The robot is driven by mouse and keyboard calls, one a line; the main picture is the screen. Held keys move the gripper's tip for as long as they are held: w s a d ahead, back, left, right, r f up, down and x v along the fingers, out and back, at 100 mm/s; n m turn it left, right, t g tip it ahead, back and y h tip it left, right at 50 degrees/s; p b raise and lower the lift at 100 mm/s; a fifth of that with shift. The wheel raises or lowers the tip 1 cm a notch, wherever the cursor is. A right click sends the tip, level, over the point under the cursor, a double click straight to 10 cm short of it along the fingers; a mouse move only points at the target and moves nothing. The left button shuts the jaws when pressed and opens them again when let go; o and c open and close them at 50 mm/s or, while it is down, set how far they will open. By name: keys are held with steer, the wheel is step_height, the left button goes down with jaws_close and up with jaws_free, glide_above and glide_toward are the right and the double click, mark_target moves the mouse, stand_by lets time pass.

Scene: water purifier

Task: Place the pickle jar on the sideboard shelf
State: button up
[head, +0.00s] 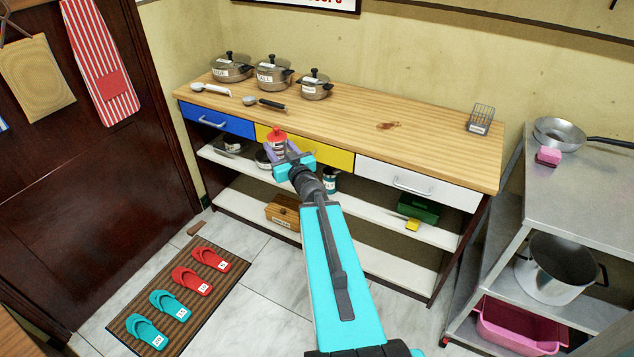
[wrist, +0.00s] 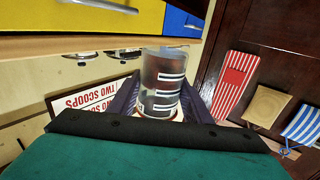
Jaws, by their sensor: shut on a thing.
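The pickle jar shows its red top (head: 277,134) in the head view, in front of the yellow drawer. In the wrist view the clear jar (wrist: 162,78) has dark contents and white label strips. My gripper (head: 278,150) is shut around the jar, with a purple finger on each side of it. The sideboard (head: 420,150) has a wooden top, blue, yellow and white drawers, and white open shelves below. The upper shelf (head: 365,200) is partly hidden by my arm.
Pots (head: 272,72) and scoops stand on the sideboard top. A dark pot (head: 232,144), a teal container (head: 331,183) and a green box (head: 418,207) occupy the upper shelf. A wooden box (head: 283,211) is on the lower shelf. A metal rack (head: 585,185) stands right; slippers lie front left.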

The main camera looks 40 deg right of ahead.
steer(key=s+d+f+m+g+h+b, duration=0.3)
steer(key=s+d+f, duration=0.4)
steer(key=s+f, duration=0.3)
steer(key=s+d+f+m+g+h+b, duration=0.2)
steer(key=s+d+f+h+b, duration=0.3)
steer(key=s+f, duration=0.5)
step_height(320, 180, down, 6)
steer(key=d+m+b, duration=0.1)
steer(key=d, duration=0.1)
steer(key=shift+s+d+r+m+g+h, duration=0.15)
steer(key=shift+s+d+m+g+h, duration=0.15)
steer(key=shift+s+m+g+h, duration=0.1)
steer(key=shift+d, duration=0.15)
